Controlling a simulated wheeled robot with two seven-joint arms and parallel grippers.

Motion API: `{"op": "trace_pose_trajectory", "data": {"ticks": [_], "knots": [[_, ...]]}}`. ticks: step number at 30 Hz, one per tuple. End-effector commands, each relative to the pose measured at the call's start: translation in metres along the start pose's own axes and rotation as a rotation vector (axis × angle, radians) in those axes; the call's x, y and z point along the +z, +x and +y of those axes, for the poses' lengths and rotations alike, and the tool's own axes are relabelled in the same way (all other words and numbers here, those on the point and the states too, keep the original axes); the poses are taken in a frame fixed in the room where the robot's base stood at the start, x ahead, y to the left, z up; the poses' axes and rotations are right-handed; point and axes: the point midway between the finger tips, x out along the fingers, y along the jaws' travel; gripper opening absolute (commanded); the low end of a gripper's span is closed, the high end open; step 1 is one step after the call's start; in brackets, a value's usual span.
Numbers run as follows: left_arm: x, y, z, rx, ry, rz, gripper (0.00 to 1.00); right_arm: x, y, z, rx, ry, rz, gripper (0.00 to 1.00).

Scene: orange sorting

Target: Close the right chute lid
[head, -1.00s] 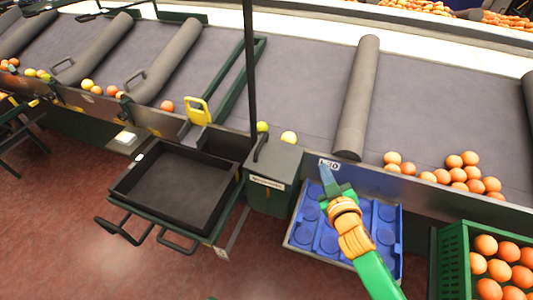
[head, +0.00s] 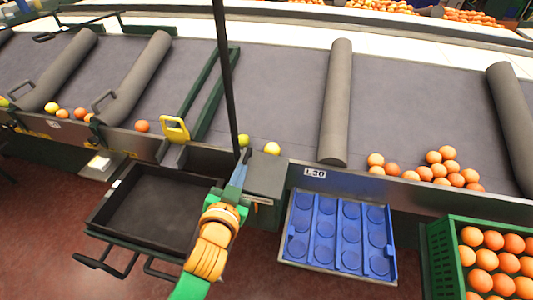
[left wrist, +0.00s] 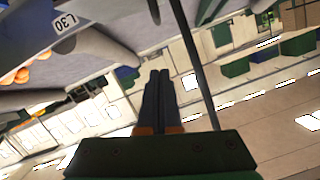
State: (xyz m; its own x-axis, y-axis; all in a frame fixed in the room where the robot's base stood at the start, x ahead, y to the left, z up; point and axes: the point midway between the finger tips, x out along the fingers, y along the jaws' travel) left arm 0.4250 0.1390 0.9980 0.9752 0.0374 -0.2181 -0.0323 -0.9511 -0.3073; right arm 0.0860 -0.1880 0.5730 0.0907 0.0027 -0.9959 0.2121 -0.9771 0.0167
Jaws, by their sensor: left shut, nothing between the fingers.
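A grey box with a flat grey top (head: 268,176), which looks like the chute lid, stands at the conveyor's front edge, between the black tray and the blue tray. I cannot tell for sure whether this top is open or shut. My left gripper (head: 239,172) is in front of its left side, fingers together and empty; it hides the dark handle seen there earlier. I cannot tell if it touches the box. In the left wrist view the shut fingers (left wrist: 158,98) point up past a dark pole. My right gripper is not in view.
A black tray (head: 112,190) is at the left and a blue cupped tray (head: 338,232) at the right. A green crate of oranges (head: 440,262) stands further right. A dark upright pole (head: 225,80) rises behind the gripper. A yellow handle (head: 174,129) sits left of it.

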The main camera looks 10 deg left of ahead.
Motion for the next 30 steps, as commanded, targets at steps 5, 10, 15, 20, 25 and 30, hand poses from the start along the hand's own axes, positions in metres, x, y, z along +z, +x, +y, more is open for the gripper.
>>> {"op": "trace_pose_trajectory", "data": {"ticks": [5,10,15,20,25,30], "knots": [[-0.003,0.027,-0.001,-0.003,0.002,0.003,0.00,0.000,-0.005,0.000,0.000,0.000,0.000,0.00],[-0.002,0.065,-0.001,-0.002,0.002,0.002,0.00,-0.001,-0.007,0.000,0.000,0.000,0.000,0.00],[-0.001,0.101,-0.001,-0.002,0.002,0.001,0.00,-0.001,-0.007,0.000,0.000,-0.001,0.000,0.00],[0.028,0.105,0.000,0.000,0.001,-0.002,0.00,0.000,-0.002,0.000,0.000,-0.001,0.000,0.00],[0.038,0.107,0.001,0.001,0.000,0.000,0.00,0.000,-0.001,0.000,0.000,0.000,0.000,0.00],[0.039,0.107,0.000,0.001,0.000,0.000,0.00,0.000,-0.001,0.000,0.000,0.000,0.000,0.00]]}}
